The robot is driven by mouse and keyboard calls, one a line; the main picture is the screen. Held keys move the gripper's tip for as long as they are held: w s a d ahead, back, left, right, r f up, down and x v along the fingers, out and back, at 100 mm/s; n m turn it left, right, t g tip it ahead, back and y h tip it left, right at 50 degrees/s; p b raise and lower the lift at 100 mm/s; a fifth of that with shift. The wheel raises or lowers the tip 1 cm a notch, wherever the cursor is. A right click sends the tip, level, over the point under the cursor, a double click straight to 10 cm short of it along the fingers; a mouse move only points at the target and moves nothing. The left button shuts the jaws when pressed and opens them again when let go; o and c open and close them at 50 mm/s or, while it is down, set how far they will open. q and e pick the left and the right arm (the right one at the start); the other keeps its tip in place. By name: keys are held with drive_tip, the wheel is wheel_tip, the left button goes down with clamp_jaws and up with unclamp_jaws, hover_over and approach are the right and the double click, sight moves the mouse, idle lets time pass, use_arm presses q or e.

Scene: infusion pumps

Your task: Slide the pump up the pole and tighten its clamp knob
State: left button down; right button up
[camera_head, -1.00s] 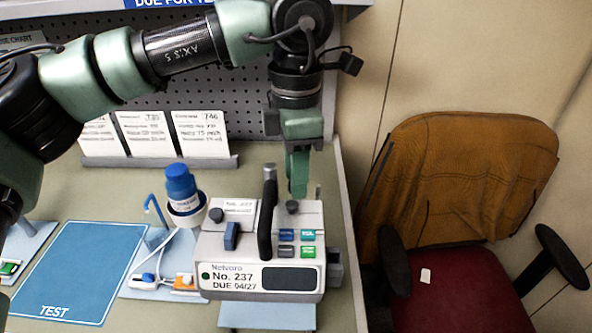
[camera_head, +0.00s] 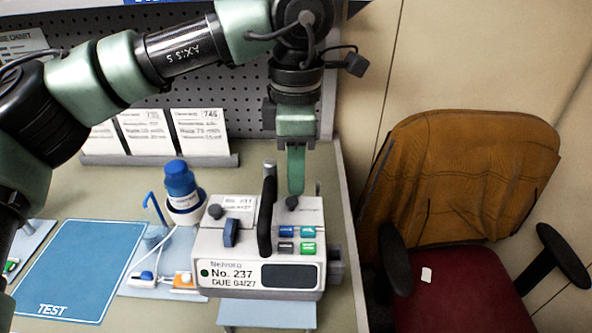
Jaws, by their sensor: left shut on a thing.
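The pump (camera_head: 225,248) is a pale box labelled "No. 237", with a dark screen, coloured buttons and a black upright handle (camera_head: 266,220). It sits above a blue plate near the right edge of the bench. A grey pole top (camera_head: 269,168) shows behind the handle. A small dark knob (camera_head: 292,203) is on the pump's top, right of the handle. My left gripper (camera_head: 295,190) points down from above, its green fingers shut at this knob. The fingers overlap in this view, so the grip itself is partly hidden. My right gripper is out of view.
A blue-capped bottle (camera_head: 181,183) stands left of the pump, near a blue hook and a cabled plate. A blue TEST mat (camera_head: 75,265) lies farther left. Cards (camera_head: 200,132) stand behind. An orange-backed chair (camera_head: 470,190) is right of the bench.

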use_arm(q)
drive_tip(key=c, duration=1.5)
unclamp_jaws()
drive_tip(key=shift+r, duration=0.6)
wheel_tip(320, 180, up, 7)
drive_tip(key=shift+f+b, duration=0.15)
drive_tip(key=shift+b, duration=0.3)
